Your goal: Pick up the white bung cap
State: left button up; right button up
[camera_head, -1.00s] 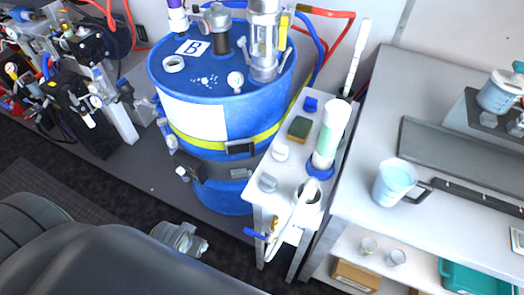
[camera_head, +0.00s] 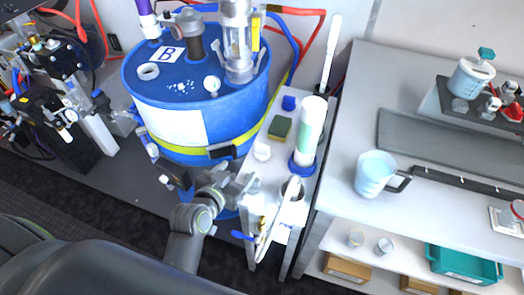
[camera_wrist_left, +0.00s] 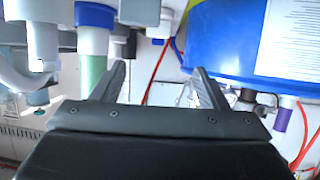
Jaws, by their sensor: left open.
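The white bung cap looks to be the small white piece (camera_head: 262,151) on the narrow white side table (camera_head: 304,178), beside the green sponge. A pale piece that seems to be the same cap shows at the top of the left wrist view (camera_wrist_left: 140,12), which is upside down. My left gripper (camera_head: 246,184) is open and empty at the table's near left edge, in front of the cap and apart from it. In the left wrist view its two fingers (camera_wrist_left: 158,68) stand apart with only background between them. My right gripper is not in view.
A blue drum (camera_head: 190,108) with a white ring (camera_head: 148,71) on top stands left of the table. A green-and-white cylinder (camera_head: 310,128), a green sponge (camera_head: 279,128) and a blue block (camera_head: 289,103) crowd the tabletop. A jug (camera_head: 375,174) stands on the right bench.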

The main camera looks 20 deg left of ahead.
pick_arm(q)
jog(key=p, duration=0.2)
send_near(261, 147)
jog(key=x, duration=0.4)
jog(key=shift+a+f, duration=0.2)
jog(key=shift+d+p+x, duration=0.1)
jog(key=shift+p+x, duration=0.1)
jog(key=shift+x, duration=0.85)
jog(key=shift+d+p+x, duration=0.15)
jog(key=shift+p+x, duration=0.05)
jog(key=shift+x, duration=0.9)
jog(key=shift+w+f, duration=0.2)
jog(key=shift+w, duration=0.25)
jog(key=c, duration=1.1)
jog(key=shift+r, duration=0.15)
